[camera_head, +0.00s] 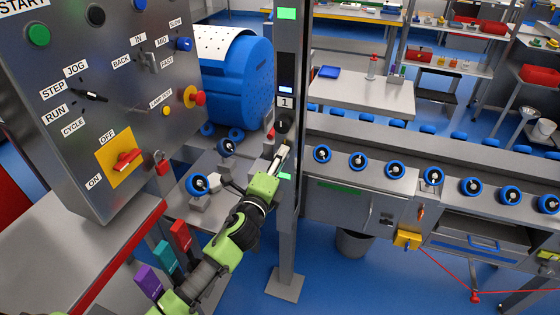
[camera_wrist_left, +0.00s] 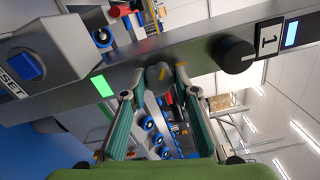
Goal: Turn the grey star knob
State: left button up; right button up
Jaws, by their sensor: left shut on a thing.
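The grey star knob (camera_wrist_left: 158,73), with a yellow mark on its face, sits on the metal post (camera_wrist_left: 200,58) in the left wrist view. My left gripper (camera_wrist_left: 155,82) has its two fingertips on either side of this knob and is shut on it. In the head view my left gripper (camera_head: 281,156) reaches up to the post (camera_head: 289,215) below a black round knob (camera_head: 284,121); there its fingers hide the grey knob. The black knob (camera_wrist_left: 233,53) also shows beside the label 1 in the wrist view. My right gripper is not in view.
A green light (camera_head: 286,177) is on the post just below my gripper. A control cabinet (camera_head: 115,110) with switches stands at the left. A conveyor with blue rollers (camera_head: 395,170) runs to the right. A blue drum (camera_head: 235,85) is behind. Blue floor is open in front.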

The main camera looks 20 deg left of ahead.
pick_arm(q)
jog(key=n, duration=0.4)
jog(key=shift+n, duration=0.4)
dwell(0.4)
jog(key=o, duration=1.1)
jog(key=s, duration=1.2)
jog(key=shift+a, duration=0.2)
